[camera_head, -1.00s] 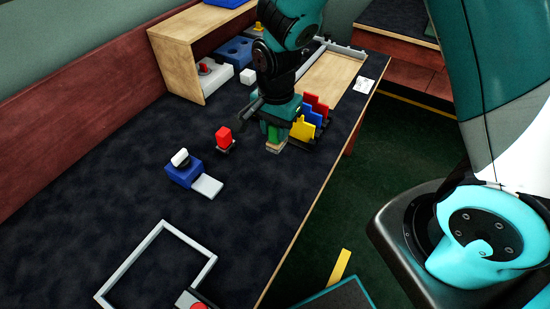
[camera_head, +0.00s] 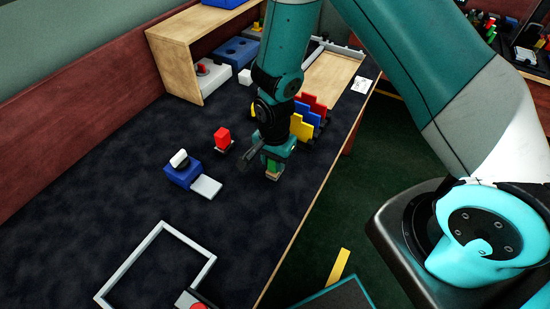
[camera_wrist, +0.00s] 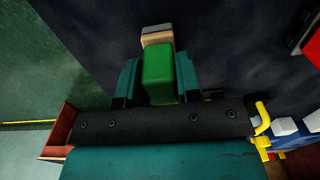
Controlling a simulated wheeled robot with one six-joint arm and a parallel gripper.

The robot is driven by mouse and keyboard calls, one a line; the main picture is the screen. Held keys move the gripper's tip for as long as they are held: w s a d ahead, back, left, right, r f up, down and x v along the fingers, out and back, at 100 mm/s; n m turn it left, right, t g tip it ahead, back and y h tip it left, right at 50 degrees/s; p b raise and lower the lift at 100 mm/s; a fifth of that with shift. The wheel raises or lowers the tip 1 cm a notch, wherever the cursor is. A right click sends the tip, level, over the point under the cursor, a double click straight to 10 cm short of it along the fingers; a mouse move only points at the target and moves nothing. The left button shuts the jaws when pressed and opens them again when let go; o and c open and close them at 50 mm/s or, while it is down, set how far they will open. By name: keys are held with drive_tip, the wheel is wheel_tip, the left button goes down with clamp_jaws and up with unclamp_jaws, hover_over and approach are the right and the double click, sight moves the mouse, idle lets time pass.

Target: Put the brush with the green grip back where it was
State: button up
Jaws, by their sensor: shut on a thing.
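The brush with the green grip (camera_wrist: 158,75) is between the two teal fingers of my gripper (camera_wrist: 155,82) in the wrist view. Its pale wooden end (camera_wrist: 156,36) sticks out beyond the grip. In the head view my gripper (camera_head: 272,166) points down over the right part of the dark table, shut on the brush; only a bit of green and the pale end (camera_head: 272,177) show below it. I cannot tell whether the brush touches the table top.
A red block on a small stand (camera_head: 222,138) and a blue block with a white knob (camera_head: 183,170) are to the left. Yellow, blue and red upright pieces (camera_head: 304,122) stand just behind my gripper. A grey frame (camera_head: 160,262) lies in front. The table between is clear.

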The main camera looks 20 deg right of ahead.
drive_tip(key=o, duration=0.9)
drive_tip(key=shift+f, duration=0.15)
drive_tip(key=shift+w+r, duration=0.1)
drive_tip(key=shift+r, duration=0.4)
wheel_tip(320, 180, up, 16)
drive_tip(key=s+a+n, duration=0.1)
drive_tip(key=s+n, duration=0.1)
drive_tip(key=n, duration=0.1)
drive_tip(key=s+a+r+n+y, duration=0.1)
drive_tip(key=s+r+n, duration=0.3)
drive_tip(key=s+n, duration=0.1)
drive_tip(key=s+a+r+n+y, duration=0.1)
drive_tip(key=s+r+n, duration=0.4)
drive_tip(key=s, duration=0.1)
drive_tip(key=s+a+r+n+y, duration=0.1)
drive_tip(key=s+r+n+y, duration=0.1)
drive_tip(key=s+r+n, duration=0.2)
drive_tip(key=shift+s+r+n+b, duration=0.35)
drive_tip(key=shift+s+n, duration=0.15)
drive_tip(key=shift+s, duration=0.25)
